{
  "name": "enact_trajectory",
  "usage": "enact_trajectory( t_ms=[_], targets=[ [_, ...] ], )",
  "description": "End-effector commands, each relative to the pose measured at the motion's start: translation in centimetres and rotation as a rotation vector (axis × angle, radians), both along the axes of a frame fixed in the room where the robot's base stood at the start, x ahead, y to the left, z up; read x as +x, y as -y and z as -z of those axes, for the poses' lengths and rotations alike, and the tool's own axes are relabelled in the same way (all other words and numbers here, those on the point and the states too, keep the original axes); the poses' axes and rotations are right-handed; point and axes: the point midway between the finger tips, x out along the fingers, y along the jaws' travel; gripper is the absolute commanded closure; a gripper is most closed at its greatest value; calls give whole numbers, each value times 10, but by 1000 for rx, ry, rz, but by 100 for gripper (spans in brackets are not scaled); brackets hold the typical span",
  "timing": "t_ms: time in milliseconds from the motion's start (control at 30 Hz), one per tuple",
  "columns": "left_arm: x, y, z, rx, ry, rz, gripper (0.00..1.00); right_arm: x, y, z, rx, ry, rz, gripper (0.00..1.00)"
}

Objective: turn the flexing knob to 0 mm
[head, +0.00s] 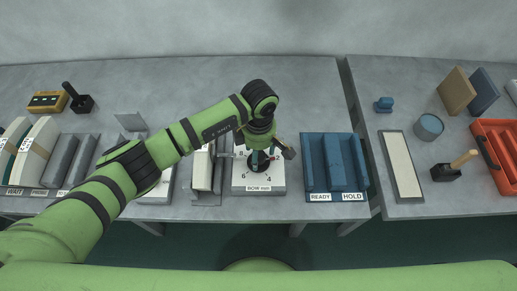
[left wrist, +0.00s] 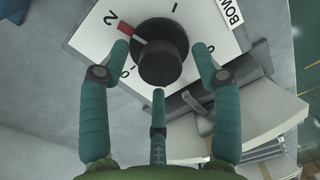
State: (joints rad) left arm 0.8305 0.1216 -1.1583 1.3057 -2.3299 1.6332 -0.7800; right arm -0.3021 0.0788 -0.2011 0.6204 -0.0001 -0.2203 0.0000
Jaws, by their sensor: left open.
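The flexing knob is a dark round knob (left wrist: 162,52) with a red pointer, on a white dial plate (left wrist: 220,25) marked "BOW mm". In the left wrist view the red pointer aims up-left, close to the "2". In the head view the dial box (head: 258,180) stands at the front of the left table, its knob partly hidden by my gripper. My left gripper (head: 262,150) is over the dial. In the left wrist view its teal fingers (left wrist: 160,62) are open and spread around the knob, with gaps showing; I cannot tell whether any finger touches. My right gripper is not in view.
A blue fixture (head: 333,165) marked "READY" and "HOLD" stands right of the dial. A grey fixture with a pale piece (head: 203,170) stands close on its left. A black-handled tool (head: 77,99) and a yellow box (head: 48,102) lie at back left. The table behind the blue fixture is clear.

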Motion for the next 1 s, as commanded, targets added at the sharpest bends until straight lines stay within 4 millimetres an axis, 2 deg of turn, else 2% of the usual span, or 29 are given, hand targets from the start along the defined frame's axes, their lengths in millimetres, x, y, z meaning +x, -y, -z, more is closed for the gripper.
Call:
enact_trajectory(
  t_ms=[300, 367, 400, 433, 467, 767, 1000],
  targets=[
    [0, 0, 4, -1, 0, 1, 36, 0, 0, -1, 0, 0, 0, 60],
    [0, 0, 4, -1, 0, 1, 60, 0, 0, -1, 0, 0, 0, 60],
    [0, 0, 4, -1, 0, 1, 76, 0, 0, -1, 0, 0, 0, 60],
    [0, 0, 4, -1, 0, 1, 88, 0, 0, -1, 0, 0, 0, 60],
    [0, 0, 4, -1, 0, 1, 93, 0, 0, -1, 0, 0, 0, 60],
    [0, 0, 5, -1, 0, -13, 93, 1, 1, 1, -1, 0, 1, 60],
    [0, -1, 6, 0, 0, -104, 93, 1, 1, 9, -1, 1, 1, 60]
  ],
)
